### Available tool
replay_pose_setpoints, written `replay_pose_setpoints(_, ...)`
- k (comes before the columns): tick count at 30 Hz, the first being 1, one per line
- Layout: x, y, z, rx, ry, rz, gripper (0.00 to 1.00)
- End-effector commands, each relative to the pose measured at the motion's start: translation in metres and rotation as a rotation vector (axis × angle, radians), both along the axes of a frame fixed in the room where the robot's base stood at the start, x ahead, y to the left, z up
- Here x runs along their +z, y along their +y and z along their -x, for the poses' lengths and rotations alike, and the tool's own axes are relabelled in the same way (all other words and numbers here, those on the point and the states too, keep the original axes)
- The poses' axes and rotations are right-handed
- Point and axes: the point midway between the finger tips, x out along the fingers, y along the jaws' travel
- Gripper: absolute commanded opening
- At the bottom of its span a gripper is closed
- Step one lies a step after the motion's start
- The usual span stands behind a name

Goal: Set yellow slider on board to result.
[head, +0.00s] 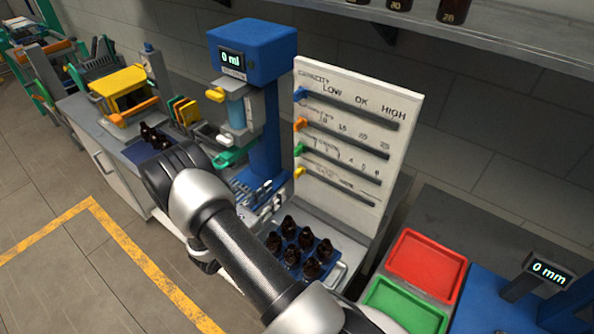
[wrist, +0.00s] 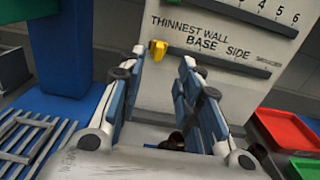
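The white board (head: 405,95) stands upright and has several dark horizontal slots with coloured sliders. The yellow slider (head: 299,171) is at the left end of the lowest slot. In the wrist view the yellow slider (wrist: 158,49) sits just left of the words "BASE SIDE", under "THINNEST WALL". My gripper (wrist: 163,58) is open and empty, facing the board, with its two fingers spread. The slider shows between the fingertips, nearer the left one; I cannot tell how far beyond them it is. In the head view my arm reaches in front of the bench and my fingers are hard to make out.
A blue measuring device (head: 252,50) reading "0 ml" stands left of the board. Several dark bottles (head: 305,240) stand in a tray below the board. Red (head: 428,262) and green (head: 405,305) trays lie to the right. A "0 mm" display (head: 549,272) is at far right.

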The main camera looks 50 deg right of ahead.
Motion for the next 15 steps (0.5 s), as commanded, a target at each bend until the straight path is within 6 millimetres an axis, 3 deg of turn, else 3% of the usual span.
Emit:
replay_pose_setpoints(9,0.001,-0.072,-0.004,-0.007,-0.002,0.000,0.32)
replay_pose_setpoints(15,0.001,-0.106,-0.008,-0.005,-0.002,0.000,0.32)
